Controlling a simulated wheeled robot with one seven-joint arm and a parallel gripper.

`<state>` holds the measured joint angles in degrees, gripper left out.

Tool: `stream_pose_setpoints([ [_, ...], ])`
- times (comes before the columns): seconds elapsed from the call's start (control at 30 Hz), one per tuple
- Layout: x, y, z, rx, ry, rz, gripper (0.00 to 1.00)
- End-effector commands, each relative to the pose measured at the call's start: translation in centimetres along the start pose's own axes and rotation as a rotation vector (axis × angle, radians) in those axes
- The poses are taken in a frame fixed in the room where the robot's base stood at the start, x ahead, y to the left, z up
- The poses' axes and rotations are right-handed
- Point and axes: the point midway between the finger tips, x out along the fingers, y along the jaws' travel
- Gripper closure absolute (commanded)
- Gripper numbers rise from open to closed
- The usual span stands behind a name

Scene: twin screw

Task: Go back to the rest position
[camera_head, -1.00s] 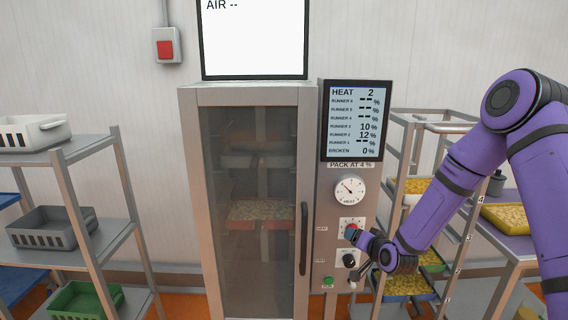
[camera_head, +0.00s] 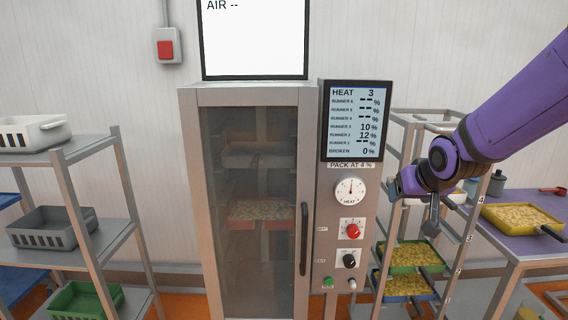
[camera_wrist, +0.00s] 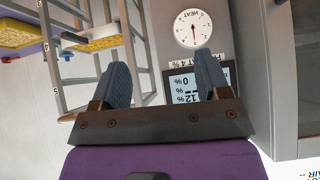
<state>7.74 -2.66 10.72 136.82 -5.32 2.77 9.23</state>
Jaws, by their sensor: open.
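My gripper (camera_head: 396,190) is at the end of my purple arm, to the right of the oven's control panel and in front of the wire rack, apart from both. In the wrist view its two blue-grey fingers (camera_wrist: 163,84) are spread with nothing between them. The red knob (camera_head: 353,231) on the panel is free, with nothing touching it. The heat dial (camera_head: 350,190) above it also shows in the wrist view (camera_wrist: 194,29). The panel display (camera_head: 356,119) reads HEAT 3.
The oven (camera_head: 250,200) has its glass door closed, with trays inside. The rack at right holds trays of yellow pieces (camera_head: 408,256). A purple-topped table (camera_head: 497,240) carries another such tray (camera_head: 522,219). A shelf (camera_head: 92,232) with bins stands at left.

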Motion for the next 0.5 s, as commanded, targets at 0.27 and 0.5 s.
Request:
stream_pose_setpoints([
  [0.27,-9.4,0.9,2.7,-0.021,-0.088,0.055,0.31],
  [0.5,-16.7,1.5,6.7,-0.020,-0.172,0.066,0.31],
])
